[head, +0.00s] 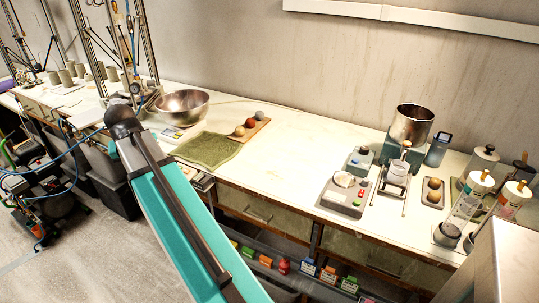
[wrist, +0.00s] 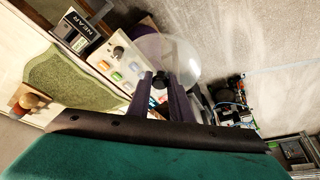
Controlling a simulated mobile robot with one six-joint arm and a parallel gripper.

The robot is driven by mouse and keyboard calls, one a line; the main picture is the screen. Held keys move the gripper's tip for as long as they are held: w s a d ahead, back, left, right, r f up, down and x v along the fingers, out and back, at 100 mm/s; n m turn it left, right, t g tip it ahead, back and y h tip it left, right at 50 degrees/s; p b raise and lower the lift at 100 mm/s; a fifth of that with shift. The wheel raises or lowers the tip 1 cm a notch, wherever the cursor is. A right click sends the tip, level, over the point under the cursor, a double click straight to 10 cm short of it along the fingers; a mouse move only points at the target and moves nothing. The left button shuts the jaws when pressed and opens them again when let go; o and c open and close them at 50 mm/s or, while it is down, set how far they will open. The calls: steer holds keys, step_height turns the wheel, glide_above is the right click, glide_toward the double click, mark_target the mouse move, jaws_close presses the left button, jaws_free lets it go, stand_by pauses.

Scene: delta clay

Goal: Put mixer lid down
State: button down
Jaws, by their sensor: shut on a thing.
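The mixer lid (wrist: 180,58) is a clear round disc with a dark knob in the wrist view. My gripper (wrist: 160,82) is shut on this knob, with a dark finger on each side. The lid is beyond the fingertips, beside a control box and over the area where the floor shows. I cannot tell its height or whether it touches anything. In the head view my arm hides the gripper and the lid. A steel pot (head: 411,125) stands at the right of the bench there; I cannot tell whether it is the mixer.
The white bench (head: 290,150) has clear room in its middle. A steel bowl (head: 183,107), a green mat (head: 207,150) and a board with clay balls (head: 250,127) are at its left. The wrist view shows a control box with coloured buttons (wrist: 112,60) close to the lid.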

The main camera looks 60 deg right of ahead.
steer(key=s+d+r+m+g+h+p, duration=0.1)
steer(key=s+d+r+m+g+p, duration=0.15)
steer(key=s+d+m, duration=0.75)
steer(key=s+d+r+g+h+p, duration=0.1)
steer(key=s+d+p, duration=0.35)
steer(key=d, duration=1.25)
steer(key=s+d+r+m+g+p, duration=0.1)
steer(key=s+d+m, duration=0.2)
steer(key=s+d, duration=0.2)
steer(key=s+d+m+g+y, duration=0.1)
steer(key=s+d+m, duration=0.2)
steer(key=s, duration=0.9)
steer(key=s+d+r+m+g+p, duration=0.1)
steer(key=s+d+m, duration=0.1)
steer(key=s+d, duration=0.5)
steer(key=shift+s+d+r+m+y+p, duration=0.3)
steer(key=shift+s+d+m, duration=0.1)
steer(key=shift+s, duration=0.85)
steer(key=shift+a, duration=0.1)
steer(key=shift+f+p, duration=1)
steer(key=shift+f, duration=2.15)
steer(key=shift+f, duration=0.1)
steer(key=shift+f+p, duration=0.7)
steer(key=shift+f, duration=1.05)
